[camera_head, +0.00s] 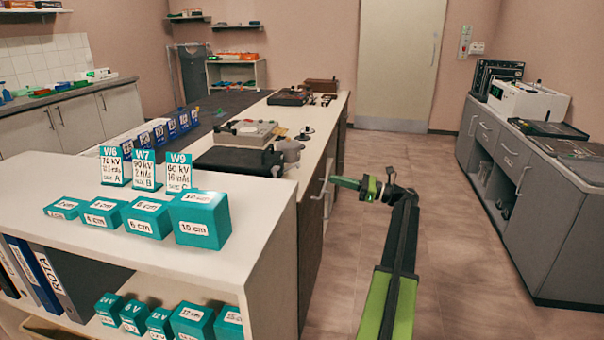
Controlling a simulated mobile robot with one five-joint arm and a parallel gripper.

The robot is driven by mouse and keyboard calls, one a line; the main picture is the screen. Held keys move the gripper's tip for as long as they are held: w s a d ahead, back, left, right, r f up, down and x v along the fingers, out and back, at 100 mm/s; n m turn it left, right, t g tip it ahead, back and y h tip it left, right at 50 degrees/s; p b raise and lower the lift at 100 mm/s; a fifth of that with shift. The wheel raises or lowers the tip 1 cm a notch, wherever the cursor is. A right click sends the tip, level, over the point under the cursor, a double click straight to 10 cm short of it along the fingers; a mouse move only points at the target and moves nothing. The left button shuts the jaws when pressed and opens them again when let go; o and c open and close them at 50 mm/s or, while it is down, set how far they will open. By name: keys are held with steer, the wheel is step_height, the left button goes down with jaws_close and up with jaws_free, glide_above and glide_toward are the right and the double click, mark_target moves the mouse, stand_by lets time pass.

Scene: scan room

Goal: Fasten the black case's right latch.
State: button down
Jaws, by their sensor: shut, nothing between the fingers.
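My gripper (340,182) is green, shut and empty. It points left over the aisle, to the right of the case and apart from it, in front of the counter's side in the picture.
Teal blocks (200,217) and number cards (179,171) stand on the near shelf top (215,262). A grey device (244,133) sits behind the case. A cabinet handle (327,178) shows near my gripper. The floor (470,240) is clear toward the right cabinets (520,170).

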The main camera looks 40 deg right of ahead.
mark_target(309, 181)
steer(key=shift+w, duration=0.2)
steer(key=p+x, duration=0.1)
steer(key=x, duration=0.8)
steer(key=shift+w+a+p, duration=0.25)
steer(key=shift+a+p, duration=0.1)
